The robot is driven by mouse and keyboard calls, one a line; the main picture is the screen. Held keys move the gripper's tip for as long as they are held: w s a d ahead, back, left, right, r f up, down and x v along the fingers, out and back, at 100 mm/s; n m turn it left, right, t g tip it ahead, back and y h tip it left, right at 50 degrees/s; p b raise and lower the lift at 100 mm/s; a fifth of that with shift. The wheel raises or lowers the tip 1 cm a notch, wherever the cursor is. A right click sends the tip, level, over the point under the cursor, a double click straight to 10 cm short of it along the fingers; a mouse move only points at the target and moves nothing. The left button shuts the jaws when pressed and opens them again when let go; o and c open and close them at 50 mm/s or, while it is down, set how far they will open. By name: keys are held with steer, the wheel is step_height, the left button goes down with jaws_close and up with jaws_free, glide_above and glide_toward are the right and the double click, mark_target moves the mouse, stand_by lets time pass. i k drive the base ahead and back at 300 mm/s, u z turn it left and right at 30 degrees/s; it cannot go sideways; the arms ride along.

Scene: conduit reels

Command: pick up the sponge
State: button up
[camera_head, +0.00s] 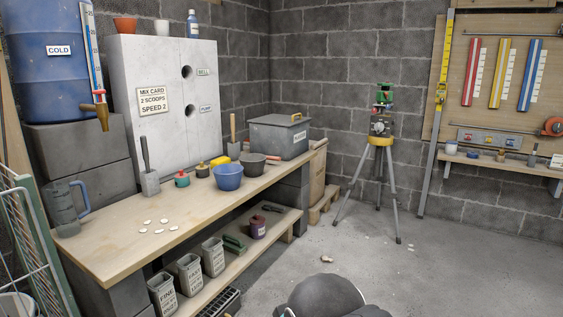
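A small yellow block that looks like the sponge (220,160) lies on the wooden workbench (125,240). It is toward the back, behind the blue bowl (229,178), which may hide its lower front edge. A small dark pot with a yellowish knob (202,170) sits just left of it. My gripper is not in view. Only a dark rounded part, likely of my own arm, shows at the bottom edge.
A dark bowl (253,164) stands right of the blue one, with a grey lidded box (278,137) beyond. A trowel (149,170) and a red-topped green pot (181,178) stand left. White pebbles lie at the bench front. A tripod (380,150) stands on open floor.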

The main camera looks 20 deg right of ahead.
mark_target(223, 160)
steer(key=z, duration=0.65)
steer(key=i, duration=0.9)
steer(key=z, duration=0.4)
